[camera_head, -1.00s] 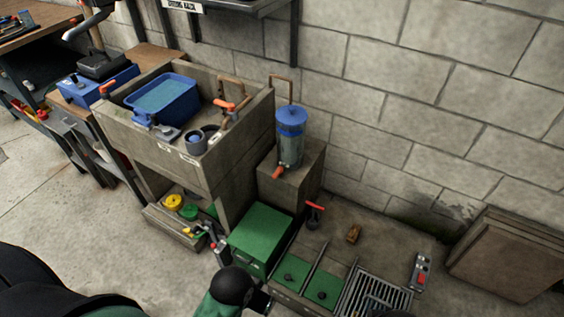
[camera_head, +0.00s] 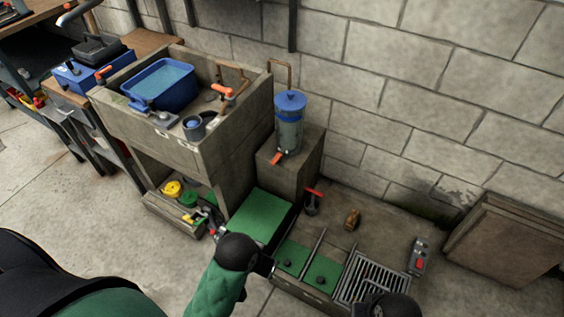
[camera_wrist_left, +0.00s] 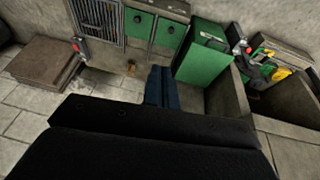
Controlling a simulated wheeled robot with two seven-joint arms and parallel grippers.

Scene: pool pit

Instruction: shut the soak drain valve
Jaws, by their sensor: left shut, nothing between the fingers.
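Several orange-handled valves show in the head view, and I cannot tell by a label which is the soak drain valve. One orange lever (camera_head: 314,192) stands low beside the concrete block. Another orange handle (camera_head: 277,158) is at the foot of the blue-capped canister (camera_head: 289,125). Others are an orange handle (camera_head: 222,90) on the sink's pipe and one (camera_head: 102,72) at the sink's left end. My left gripper (camera_head: 266,266) is over the green box's front corner, apart from these handles. Its fingers (camera_wrist_left: 164,88) are shut and empty. My right gripper is mostly cut off at the bottom edge.
The concrete sink (camera_head: 245,130) holds a blue tub (camera_head: 165,84). A green box (camera_head: 258,217), green panels (camera_head: 322,271) and a metal grate (camera_head: 370,278) lie low in front. A grey box with a red button (camera_head: 419,257) stands right. Open floor (camera_head: 90,200) is at left.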

